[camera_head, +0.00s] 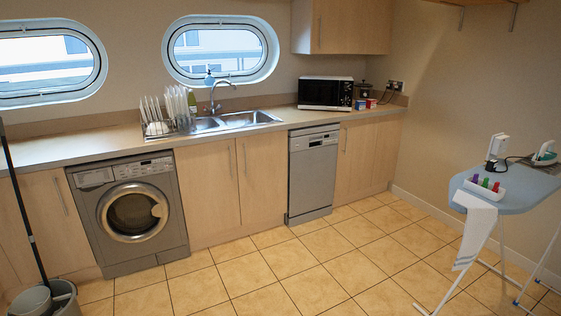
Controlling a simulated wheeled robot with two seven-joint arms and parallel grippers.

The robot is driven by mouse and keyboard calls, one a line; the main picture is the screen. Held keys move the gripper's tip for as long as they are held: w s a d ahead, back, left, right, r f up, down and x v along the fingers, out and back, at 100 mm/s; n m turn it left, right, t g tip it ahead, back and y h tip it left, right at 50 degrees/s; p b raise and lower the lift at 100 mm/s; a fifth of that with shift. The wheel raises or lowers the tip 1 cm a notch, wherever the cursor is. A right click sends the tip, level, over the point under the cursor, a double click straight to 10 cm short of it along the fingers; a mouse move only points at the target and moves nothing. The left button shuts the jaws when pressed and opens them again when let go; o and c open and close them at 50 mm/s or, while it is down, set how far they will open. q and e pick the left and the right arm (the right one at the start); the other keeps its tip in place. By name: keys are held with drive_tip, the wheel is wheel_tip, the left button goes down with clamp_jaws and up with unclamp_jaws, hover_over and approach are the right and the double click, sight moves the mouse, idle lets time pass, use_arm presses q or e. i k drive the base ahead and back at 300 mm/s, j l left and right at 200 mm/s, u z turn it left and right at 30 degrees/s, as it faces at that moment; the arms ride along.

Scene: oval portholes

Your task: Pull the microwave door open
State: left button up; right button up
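The microwave (326,93) stands on the worktop at the right end of the counter, below the wall cupboard. It has a dark front window and a lighter control strip on its right side. Its door looks shut. It is some distance ahead of me, across the tiled floor. Neither of my grippers shows in the head view.
The counter (95,143) runs along the back wall with a dish rack (170,121), sink (237,120), washing machine (134,210) and dishwasher (312,173). An ironing board (515,186) stands at right, a mop bucket (62,298) at lower left. The tiled floor (290,260) between is clear.

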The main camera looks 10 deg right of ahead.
sight(321, 94)
drive_tip(key=i+l+z, duration=0.4)
drive_tip(key=i, duration=0.3)
drive_tip(key=i+z, duration=0.45)
drive_tip(key=i, duration=2.25)
drive_tip(key=i+j, duration=0.1)
drive_tip(key=i, duration=1.9)
drive_tip(key=l+z, duration=0.05)
drive_tip(key=l, duration=0.05)
